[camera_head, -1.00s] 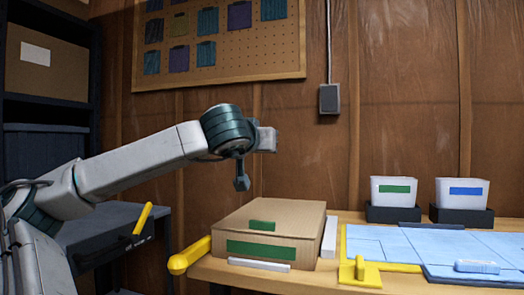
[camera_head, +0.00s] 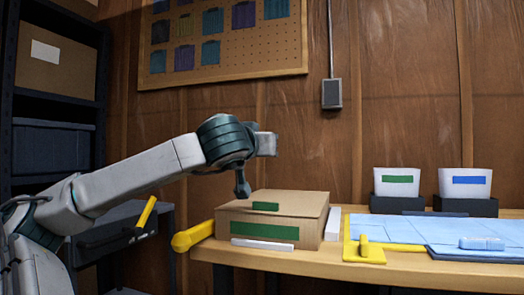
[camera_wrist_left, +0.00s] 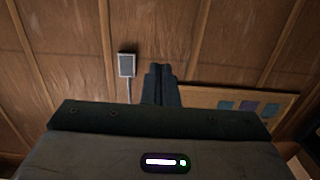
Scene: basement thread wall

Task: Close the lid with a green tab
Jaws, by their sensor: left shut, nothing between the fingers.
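A cardboard box (camera_head: 224,230) stands on the left part of the workbench. Its lid (camera_head: 300,201) lies over the top and looks nearly flat; I cannot tell whether a small gap remains under it. A green tab (camera_head: 265,206) sits at the lid's front edge, above a green label (camera_head: 265,232) on the box front. My left gripper (camera_head: 242,190) is shut and empty, pointing down close to the lid's rear left; contact cannot be told. Its closed fingers also show in the left wrist view (camera_wrist_left: 160,88). My right gripper is not in view.
White bins with green (camera_head: 397,180) and blue (camera_head: 469,181) labels stand at the back right. Blue sheets (camera_head: 400,229) and a yellow piece (camera_head: 364,251) lie right of the box. A yellow handle (camera_head: 192,236) juts out at the bench's left end.

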